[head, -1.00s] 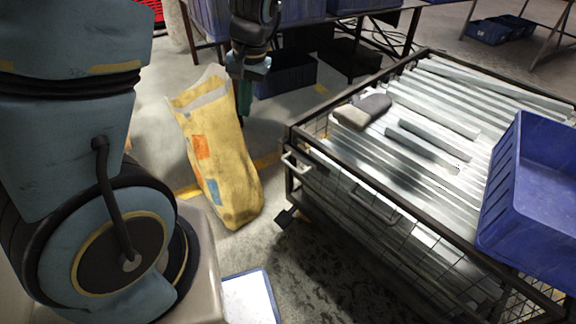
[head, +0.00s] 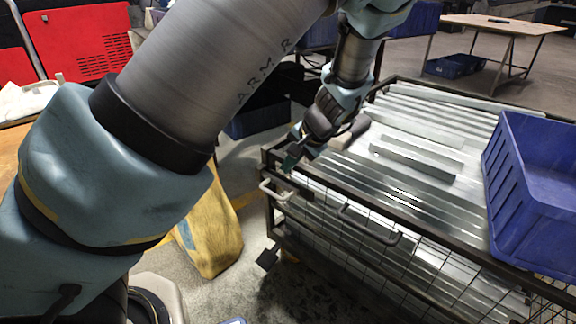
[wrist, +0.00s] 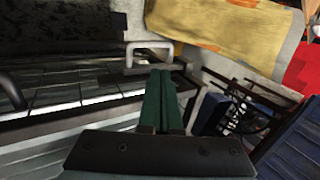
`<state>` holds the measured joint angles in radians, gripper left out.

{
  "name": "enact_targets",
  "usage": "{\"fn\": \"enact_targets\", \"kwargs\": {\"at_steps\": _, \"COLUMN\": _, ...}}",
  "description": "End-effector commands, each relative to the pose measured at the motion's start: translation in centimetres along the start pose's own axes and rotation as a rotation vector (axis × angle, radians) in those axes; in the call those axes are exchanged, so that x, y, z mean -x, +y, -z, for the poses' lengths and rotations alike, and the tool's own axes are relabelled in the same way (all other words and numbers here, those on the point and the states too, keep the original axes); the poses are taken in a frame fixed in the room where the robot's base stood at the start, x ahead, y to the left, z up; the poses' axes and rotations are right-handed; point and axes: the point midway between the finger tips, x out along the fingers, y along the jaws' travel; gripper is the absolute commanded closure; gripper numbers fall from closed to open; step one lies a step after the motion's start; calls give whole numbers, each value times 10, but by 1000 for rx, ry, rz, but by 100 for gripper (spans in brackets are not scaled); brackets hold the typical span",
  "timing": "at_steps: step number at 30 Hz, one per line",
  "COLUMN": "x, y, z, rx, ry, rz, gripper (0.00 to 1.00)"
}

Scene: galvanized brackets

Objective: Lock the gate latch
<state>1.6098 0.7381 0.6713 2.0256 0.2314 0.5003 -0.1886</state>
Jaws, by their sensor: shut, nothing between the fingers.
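The cart's gate (head: 340,245) is dark framed mesh on its near side. A pale U-shaped bar (head: 274,195), which looks like the latch handle, sits at the gate's left corner. A darker U-shaped handle (head: 368,234) is farther right along the same top rail. My gripper (head: 290,161) is shut and empty, just above and behind the pale bar at the cart's corner. In the wrist view, my green fingers (wrist: 161,80) lie together, their tips close to the pale bar (wrist: 149,45). I cannot tell whether they touch it, or whether the latch is locked.
Galvanized bars (head: 430,195) fill the cart, with a blue bin (head: 535,200) on its right end. Dark gloves or pads lie near my wrist. A yellow sack (head: 212,235) stands left of the cart. A wooden table (head: 510,25) is at the back right.

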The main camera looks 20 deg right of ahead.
Motion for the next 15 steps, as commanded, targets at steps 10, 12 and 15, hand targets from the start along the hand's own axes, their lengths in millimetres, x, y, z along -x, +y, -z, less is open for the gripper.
{"fn": "enact_targets", "kwargs": {"at_steps": 10, "x": -73, "y": -3, "z": -1, "rx": 3, "ry": -2, "rz": 0, "gripper": 100}}
{"fn": "enact_targets", "kwargs": {"at_steps": 12, "x": -82, "y": -8, "z": 0, "rx": 4, "ry": -1, "rz": -1, "gripper": 100}}
{"fn": "enact_targets", "kwargs": {"at_steps": 15, "x": -91, "y": -14, "z": -1, "rx": 2, "ry": -2, "rz": -1, "gripper": 100}}
